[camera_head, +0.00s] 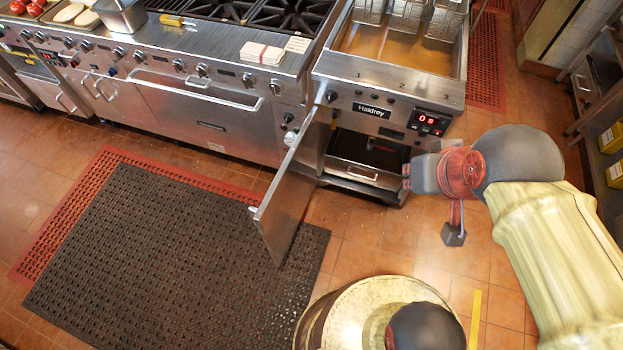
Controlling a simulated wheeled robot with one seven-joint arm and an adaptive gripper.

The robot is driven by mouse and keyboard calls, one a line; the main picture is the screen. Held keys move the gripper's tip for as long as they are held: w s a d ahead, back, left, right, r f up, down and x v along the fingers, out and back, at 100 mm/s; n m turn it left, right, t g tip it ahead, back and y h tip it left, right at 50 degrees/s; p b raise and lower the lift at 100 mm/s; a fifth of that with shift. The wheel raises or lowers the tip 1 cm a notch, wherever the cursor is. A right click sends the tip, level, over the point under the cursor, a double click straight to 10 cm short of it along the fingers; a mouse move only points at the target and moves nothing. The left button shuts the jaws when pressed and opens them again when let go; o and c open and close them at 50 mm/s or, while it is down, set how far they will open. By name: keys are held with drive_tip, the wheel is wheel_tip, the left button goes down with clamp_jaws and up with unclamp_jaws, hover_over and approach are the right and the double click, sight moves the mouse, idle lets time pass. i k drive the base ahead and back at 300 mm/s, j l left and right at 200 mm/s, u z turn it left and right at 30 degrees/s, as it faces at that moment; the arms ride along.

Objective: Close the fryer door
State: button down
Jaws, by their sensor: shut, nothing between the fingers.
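The fryer (385,82) stands at the top centre, with a red lit display and a "Haldrey" label on its front. Its stainless door (290,190) is hinged at the cabinet's left side. The door stands wide open, swung out towards me over the floor mat. The open cabinet (365,150) shows a dark inside with a metal drawer or pan low in it. My gripper (407,178) is in front of the cabinet's right side, to the right of the door and apart from it. It is seen from above, small, and shut with nothing held.
A long range (190,80) with oven handles runs left of the fryer. Fryer baskets (405,15) sit over the oil. A black mat (170,250) lies on a red mat (95,185) at left. Shelves (595,100) stand at right. Tiled floor is open before the fryer.

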sight(278, 217)
drive_tip(key=j+z, duration=0.65)
drive_tip(key=j, duration=0.2)
drive_tip(key=k+j+z, duration=0.1)
drive_tip(key=j+z, duration=0.25)
drive_tip(key=k+j, duration=0.1)
drive_tip(key=j, duration=0.35)
drive_tip(key=k+j+z, duration=0.1)
drive_tip(key=j, duration=0.35)
drive_tip(key=k+j, duration=0.15)
drive_tip(key=j, duration=0.25)
drive_tip(key=k+j, duration=0.1)
drive_tip(key=j, duration=0.35)
drive_tip(key=l, duration=1.2)
